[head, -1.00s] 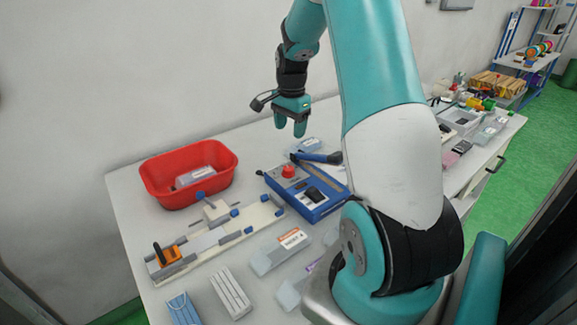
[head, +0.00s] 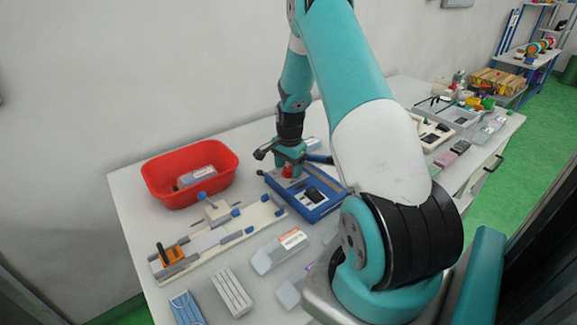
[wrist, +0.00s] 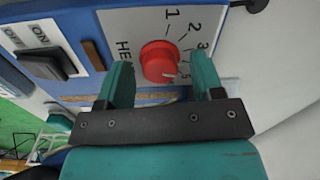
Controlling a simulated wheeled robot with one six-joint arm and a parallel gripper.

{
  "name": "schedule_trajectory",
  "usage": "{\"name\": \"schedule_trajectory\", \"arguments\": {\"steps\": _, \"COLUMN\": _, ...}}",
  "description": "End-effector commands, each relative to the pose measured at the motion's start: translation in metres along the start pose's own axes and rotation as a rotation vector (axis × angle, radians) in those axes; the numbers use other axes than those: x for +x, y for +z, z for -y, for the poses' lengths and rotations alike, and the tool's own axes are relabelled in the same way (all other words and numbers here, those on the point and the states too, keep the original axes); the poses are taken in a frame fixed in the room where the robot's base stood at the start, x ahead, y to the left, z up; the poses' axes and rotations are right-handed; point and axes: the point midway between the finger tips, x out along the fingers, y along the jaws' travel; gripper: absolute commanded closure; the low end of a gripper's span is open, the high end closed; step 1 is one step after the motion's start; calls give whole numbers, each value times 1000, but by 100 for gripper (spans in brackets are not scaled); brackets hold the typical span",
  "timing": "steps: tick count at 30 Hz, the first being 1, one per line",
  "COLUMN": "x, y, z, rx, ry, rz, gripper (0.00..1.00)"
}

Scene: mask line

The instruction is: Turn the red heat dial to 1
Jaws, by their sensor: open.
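The red heat dial (wrist: 159,62) sits on a light panel of the blue machine (head: 302,204). In the wrist view, numbers 1, 2, 3 and 5 show around it, and a pale mark on its rim points toward the 5 side. My gripper (wrist: 160,85) is open, with one teal finger on either side of the dial. I cannot tell whether the fingers touch it. In the head view, the gripper (head: 289,170) is low over the machine, and the dial (head: 288,172) shows partly between the fingers.
A black rocker switch (wrist: 46,64) marked ON is beside the dial panel. A red bin (head: 190,174) holding a pack stands at the left. A jig with an orange block (head: 174,257) and several packs lie in front. A blue lever arm is behind the machine.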

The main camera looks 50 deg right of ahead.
Motion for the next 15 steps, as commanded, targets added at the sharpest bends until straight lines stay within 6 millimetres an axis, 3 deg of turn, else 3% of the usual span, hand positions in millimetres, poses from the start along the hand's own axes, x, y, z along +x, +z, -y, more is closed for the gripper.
{"name": "schedule_trajectory", "arguments": {"steps": 2, "x": 0, "y": 0, "z": 0, "rx": 0, "ry": 0, "rz": 0, "gripper": 44}}
{"name": "schedule_trajectory", "arguments": {"steps": 8, "x": 0, "y": 0, "z": 0, "rx": 0, "ry": 0, "rz": 0, "gripper": 88}}
{"name": "schedule_trajectory", "arguments": {"steps": 15, "x": 0, "y": 0, "z": 0, "rx": -12, "ry": 0, "rz": 1, "gripper": 88}}
